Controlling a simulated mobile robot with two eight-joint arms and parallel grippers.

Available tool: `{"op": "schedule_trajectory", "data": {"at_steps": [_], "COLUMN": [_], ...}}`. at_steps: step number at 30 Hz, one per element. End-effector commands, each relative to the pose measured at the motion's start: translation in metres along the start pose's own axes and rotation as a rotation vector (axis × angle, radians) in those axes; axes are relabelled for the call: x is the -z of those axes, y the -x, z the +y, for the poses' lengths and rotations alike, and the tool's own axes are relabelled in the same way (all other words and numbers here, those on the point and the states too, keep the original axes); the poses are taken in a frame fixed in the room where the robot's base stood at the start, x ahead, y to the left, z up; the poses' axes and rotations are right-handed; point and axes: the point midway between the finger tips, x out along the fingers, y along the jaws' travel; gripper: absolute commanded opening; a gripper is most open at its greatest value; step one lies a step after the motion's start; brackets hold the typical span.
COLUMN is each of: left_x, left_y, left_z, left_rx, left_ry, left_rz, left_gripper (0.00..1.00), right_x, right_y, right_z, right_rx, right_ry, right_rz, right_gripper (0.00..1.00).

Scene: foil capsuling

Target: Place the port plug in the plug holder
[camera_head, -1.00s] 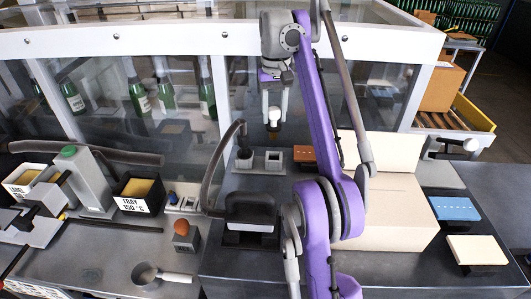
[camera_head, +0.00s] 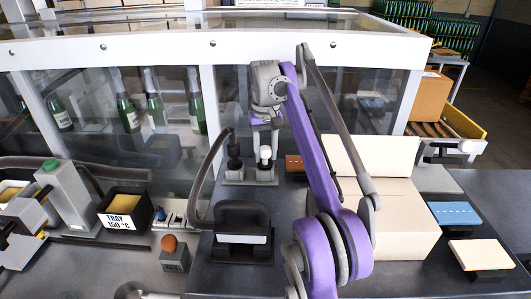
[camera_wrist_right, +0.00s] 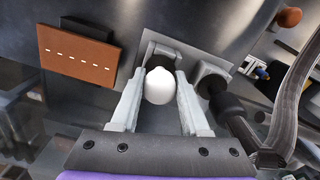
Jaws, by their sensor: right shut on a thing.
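The port plug (camera_head: 265,153) has a white rounded top and a darker lower part. My right gripper (camera_head: 264,150) is shut on it; the wrist view shows the plug's white top (camera_wrist_right: 159,86) between the two grey fingers. The plug holder (camera_head: 265,176) is a small grey square cup on the deck, right of a similar cup. The plug is upright, directly over or at the mouth of this cup. The holder (camera_wrist_right: 163,52) also shows behind the plug in the wrist view. The fingers and plug hide the contact, so I cannot tell whether it is seated.
A black hose nozzle (camera_head: 234,150) stands in the neighbouring cup, close to my right fingers. A black-topped stand (camera_head: 242,217) is in front, and a large cream box (camera_head: 385,215) stands to the right.

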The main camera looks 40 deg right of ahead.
Motion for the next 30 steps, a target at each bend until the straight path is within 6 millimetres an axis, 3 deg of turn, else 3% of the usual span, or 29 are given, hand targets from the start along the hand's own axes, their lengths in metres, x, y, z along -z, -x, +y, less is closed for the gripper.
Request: {"op": "schedule_trajectory", "data": {"at_steps": [1,2,7,15,19,30], "left_x": [-0.001,-0.001,-0.001,0.000,0.004,0.046], "left_y": [-0.001,-0.001,-0.001,0.000,0.004,0.040], "left_z": [0.000,0.000,0.000,0.000,0.000,0.000], "left_rx": [0.000,0.000,0.000,0.000,0.000,0.000], "left_ry": [0.000,0.000,0.000,0.000,0.000,0.000], "left_rz": [-0.001,-0.001,-0.001,0.000,0.003,0.044], "left_gripper": [0.50,0.50,0.50,0.50,0.50,0.50], "right_x": [0.000,0.000,0.000,0.000,0.001,0.002], "right_y": [-0.002,-0.003,-0.002,-0.001,0.009,0.090], "right_z": [0.000,0.000,0.000,0.000,0.000,-0.001], "right_rx": [0.000,0.000,0.000,0.000,0.000,0.003], "right_ry": [0.000,0.000,0.000,0.000,0.000,0.000], "right_rz": [0.000,0.000,0.000,0.000,0.001,0.006], "right_gripper": [0.00,0.47,0.75,0.75,0.75,0.75]}}
